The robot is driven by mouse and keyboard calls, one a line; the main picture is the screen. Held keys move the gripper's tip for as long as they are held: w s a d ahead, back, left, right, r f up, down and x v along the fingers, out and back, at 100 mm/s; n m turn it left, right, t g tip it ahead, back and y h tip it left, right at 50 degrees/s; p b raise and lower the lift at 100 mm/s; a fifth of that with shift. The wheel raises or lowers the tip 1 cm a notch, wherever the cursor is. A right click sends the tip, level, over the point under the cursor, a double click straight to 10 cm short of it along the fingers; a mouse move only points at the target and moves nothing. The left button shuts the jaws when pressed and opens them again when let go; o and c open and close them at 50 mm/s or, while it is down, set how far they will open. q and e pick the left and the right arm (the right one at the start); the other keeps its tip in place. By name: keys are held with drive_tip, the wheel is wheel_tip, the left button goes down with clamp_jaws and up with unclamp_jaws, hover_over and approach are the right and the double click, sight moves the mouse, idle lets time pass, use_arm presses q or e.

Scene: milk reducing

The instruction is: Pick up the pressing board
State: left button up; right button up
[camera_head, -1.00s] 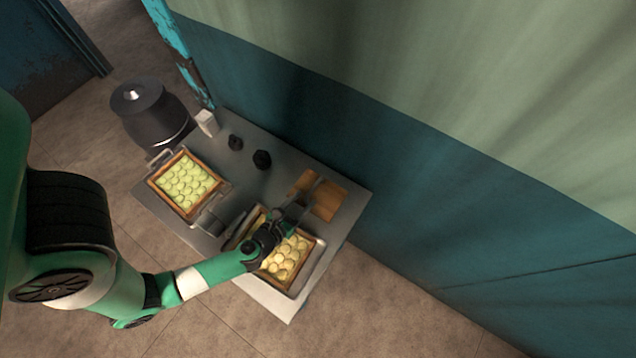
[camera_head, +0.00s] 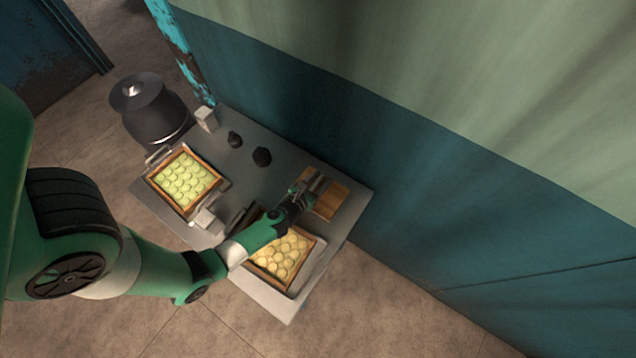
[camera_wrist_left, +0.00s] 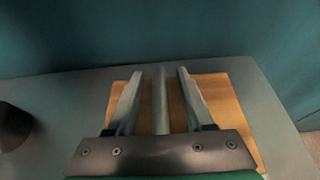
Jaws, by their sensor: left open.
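The pressing board (camera_head: 333,203) is a flat brown wooden board lying at the right end of the grey table, near the teal wall. It also shows in the left wrist view (camera_wrist_left: 222,98), with a grey bar-like handle (camera_wrist_left: 160,105) running along its middle. My left gripper (camera_head: 317,184) is over the board. In the left wrist view my left gripper (camera_wrist_left: 160,73) is open, with one finger on each side of the handle and a gap on both sides. The gripper's base hides the near part of the board. My right gripper is not in view.
On the grey table (camera_head: 218,150) are a wooden-framed tray of pale round pieces (camera_head: 283,255) beneath my left arm and a similar tray of greenish pieces (camera_head: 185,180). Two small dark objects (camera_head: 262,157) and a white box (camera_head: 206,119) stand at the back. A dark pot (camera_head: 150,110) is beyond.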

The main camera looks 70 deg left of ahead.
use_arm(q)
clamp_jaws()
idle(1.3)
